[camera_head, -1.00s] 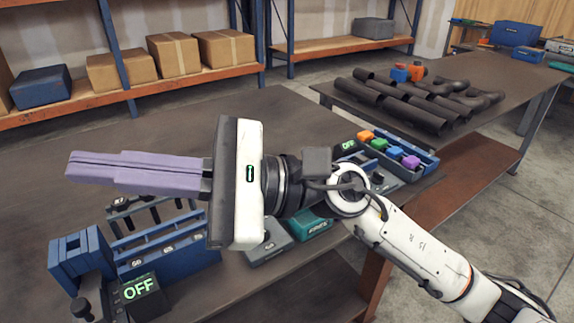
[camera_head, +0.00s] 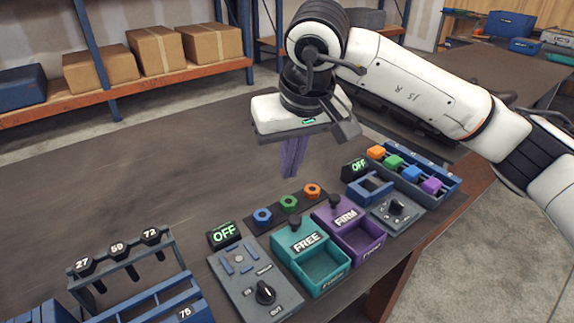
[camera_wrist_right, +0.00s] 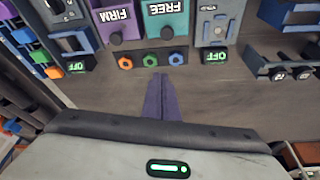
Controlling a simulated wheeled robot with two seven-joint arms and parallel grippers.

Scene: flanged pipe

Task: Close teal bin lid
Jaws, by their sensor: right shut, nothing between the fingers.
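The teal bin (camera_head: 322,268) stands near the front edge of the table. Its front compartment is uncovered and looks empty. A teal lid marked FREE (camera_head: 300,246) with a dark knob (camera_head: 294,227) sits at its back part, and it also shows at the top of the right wrist view (camera_wrist_right: 166,14). My right gripper (camera_head: 289,176) hangs above the table behind the bin, purple fingers pointing down. It is shut and empty, apart from the lid. In the right wrist view its fingertips (camera_wrist_right: 159,76) point towards the bins. My left gripper is out of view.
A purple bin marked FIRM (camera_head: 357,240) stands right beside the teal one. Coloured nuts (camera_head: 289,203) lie behind the bins. A grey dial panel (camera_head: 262,284) is at left, another panel (camera_head: 396,210) at right. The table's left middle is bare.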

